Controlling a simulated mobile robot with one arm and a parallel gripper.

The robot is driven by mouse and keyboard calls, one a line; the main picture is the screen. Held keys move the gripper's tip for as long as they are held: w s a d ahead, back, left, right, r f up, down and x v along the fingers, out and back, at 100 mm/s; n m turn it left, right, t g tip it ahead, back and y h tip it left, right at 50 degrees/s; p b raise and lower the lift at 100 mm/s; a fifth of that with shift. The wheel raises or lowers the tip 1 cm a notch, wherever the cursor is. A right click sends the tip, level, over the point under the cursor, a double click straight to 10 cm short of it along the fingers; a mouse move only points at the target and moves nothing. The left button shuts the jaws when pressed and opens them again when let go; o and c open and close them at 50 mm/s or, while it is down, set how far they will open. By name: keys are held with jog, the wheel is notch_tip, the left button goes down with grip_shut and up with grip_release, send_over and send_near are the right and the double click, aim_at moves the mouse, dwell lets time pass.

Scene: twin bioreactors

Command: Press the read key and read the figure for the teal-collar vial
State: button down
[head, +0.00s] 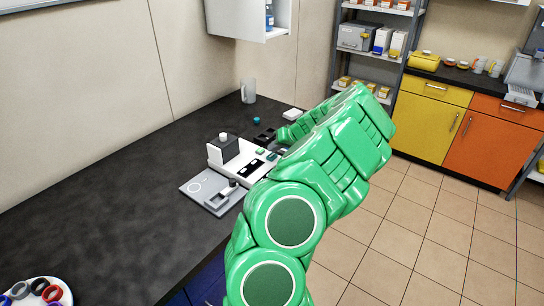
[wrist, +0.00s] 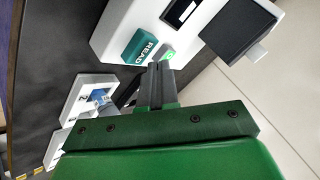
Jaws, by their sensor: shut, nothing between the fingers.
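The white reader (head: 229,152) stands on the dark bench, partly hidden by my green arm in the head view. In the wrist view, the reader (wrist: 112,28) carries a teal key marked READ (wrist: 140,48) and a smaller green key (wrist: 167,56) beside it. My gripper (wrist: 158,68) is shut and empty, its fingertips close to the two keys; contact cannot be told. A dark display (wrist: 182,12) is partly in view, with no readable figure. A small teal round thing (head: 256,120) lies on the bench; I cannot tell whether it belongs to the teal-collar vial.
A white numbered block (wrist: 92,98) with a blue part stands beside my gripper. A grey mug (head: 248,91) stands at the back. A round white tray (head: 67,297) with coloured rings is at the front left. The bench's left middle is clear.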

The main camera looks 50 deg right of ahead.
aim_at(274, 156)
jog(key=shift+f, duration=0.8)
dwell(0.9)
jog(key=shift+r, duration=0.85)
jog(key=shift+r, duration=0.15)
jog(key=shift+r, duration=2.35)
